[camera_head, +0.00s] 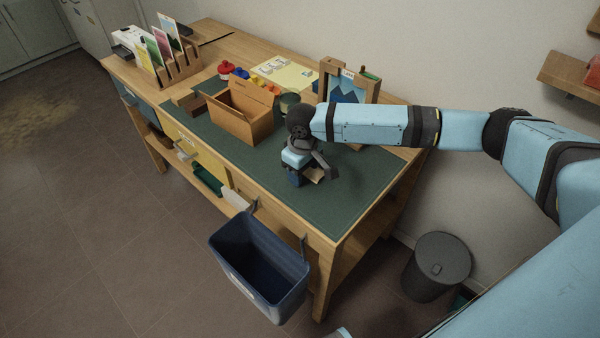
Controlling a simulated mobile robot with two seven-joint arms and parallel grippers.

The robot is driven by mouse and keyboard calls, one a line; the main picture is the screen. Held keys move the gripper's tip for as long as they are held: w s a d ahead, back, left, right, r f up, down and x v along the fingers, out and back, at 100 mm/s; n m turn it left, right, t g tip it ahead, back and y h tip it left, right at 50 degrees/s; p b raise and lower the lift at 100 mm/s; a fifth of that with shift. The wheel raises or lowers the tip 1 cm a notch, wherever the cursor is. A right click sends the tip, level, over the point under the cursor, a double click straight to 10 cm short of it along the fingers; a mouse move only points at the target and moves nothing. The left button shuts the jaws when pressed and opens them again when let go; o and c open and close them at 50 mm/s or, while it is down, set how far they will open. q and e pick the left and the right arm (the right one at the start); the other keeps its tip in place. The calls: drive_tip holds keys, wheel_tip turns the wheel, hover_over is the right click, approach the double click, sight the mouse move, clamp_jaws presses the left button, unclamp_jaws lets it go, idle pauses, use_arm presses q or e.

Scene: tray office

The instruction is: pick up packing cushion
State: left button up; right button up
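My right gripper (310,174) points down over the green mat (356,182) at the right part of the desk. One dark finger shows on its right side. The other finger is not clear, so I cannot tell how far it is open. A small tan piece (316,174) shows at the fingers, and a small dark blue piece (294,180) shows just below the wrist. I cannot tell whether either one is the packing cushion, or whether the gripper touches them. No other packing cushion can be made out. My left gripper is out of view.
An open cardboard box (248,122) stands left of the gripper. A framed picture (345,88) stands behind my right arm. A blue bin (258,262) hangs at the desk's front edge. A grey trash can (436,266) stands on the floor. The front right mat is clear.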

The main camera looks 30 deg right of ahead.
drive_tip(key=c, duration=0.4)
drive_tip(key=shift+r, duration=0.1)
